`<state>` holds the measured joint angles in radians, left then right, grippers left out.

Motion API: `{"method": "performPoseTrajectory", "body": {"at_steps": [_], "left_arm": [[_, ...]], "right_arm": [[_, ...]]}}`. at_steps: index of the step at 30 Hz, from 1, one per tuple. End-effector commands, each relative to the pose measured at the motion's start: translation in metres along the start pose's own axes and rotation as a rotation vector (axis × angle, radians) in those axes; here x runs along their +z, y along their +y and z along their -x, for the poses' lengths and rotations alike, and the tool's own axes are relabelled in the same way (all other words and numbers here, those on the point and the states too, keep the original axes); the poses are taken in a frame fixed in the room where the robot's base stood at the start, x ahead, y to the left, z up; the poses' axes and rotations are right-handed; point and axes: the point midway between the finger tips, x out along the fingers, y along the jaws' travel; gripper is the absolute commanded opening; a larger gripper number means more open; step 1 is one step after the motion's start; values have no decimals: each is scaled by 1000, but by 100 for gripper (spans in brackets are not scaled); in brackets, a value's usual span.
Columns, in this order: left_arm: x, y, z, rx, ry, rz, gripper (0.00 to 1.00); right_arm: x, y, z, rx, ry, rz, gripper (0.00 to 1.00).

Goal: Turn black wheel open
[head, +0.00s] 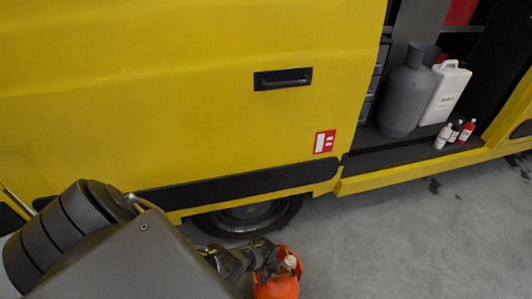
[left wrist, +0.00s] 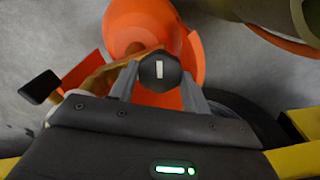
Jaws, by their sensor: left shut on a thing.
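The black wheel (left wrist: 159,72) is a small faceted knob with a white bar mark, seen face-on in the left wrist view. It sits in front of an orange body (left wrist: 192,60) with a flared orange part. My left gripper (left wrist: 160,82) has one grey finger on each side of the wheel and is shut on it. The white bar stands nearly upright in that view. In the head view, my left gripper (head: 266,257) is low at the bottom edge, beside the orange body (head: 277,287). The wheel cannot be made out there. My right gripper is out of view.
A yellow van (head: 190,90) with a black door handle (head: 283,79) stands close behind. Its open bay holds a grey cylinder (head: 405,95), a white canister (head: 447,93) and small bottles (head: 455,133). Grey floor (head: 420,230) is clear at the right.

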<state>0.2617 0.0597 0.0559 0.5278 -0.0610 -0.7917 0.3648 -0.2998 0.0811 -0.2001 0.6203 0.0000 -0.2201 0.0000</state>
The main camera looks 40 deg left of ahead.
Motion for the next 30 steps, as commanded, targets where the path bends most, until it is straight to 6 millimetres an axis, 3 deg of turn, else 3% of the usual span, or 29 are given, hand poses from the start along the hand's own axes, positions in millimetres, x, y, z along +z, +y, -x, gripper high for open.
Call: {"method": "performPoseTrajectory", "body": {"at_steps": [3, 4, 6, 16, 24, 30], "left_arm": [[2, 2, 0, 2, -3, -3, 25], [2, 2, 0, 2, -3, -3, 51], [1, 2, 0, 2, -2, -3, 57], [0, 1, 8, 1, 0, -2, 57], [1, 1, 60, 2, 1, -2, 57], [1, 2, 91, 2, 0, -3, 57]], "right_arm": [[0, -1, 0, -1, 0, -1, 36], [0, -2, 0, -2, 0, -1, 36], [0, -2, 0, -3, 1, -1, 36], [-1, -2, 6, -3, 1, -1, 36], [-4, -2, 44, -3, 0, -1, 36], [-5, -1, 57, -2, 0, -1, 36]]}}
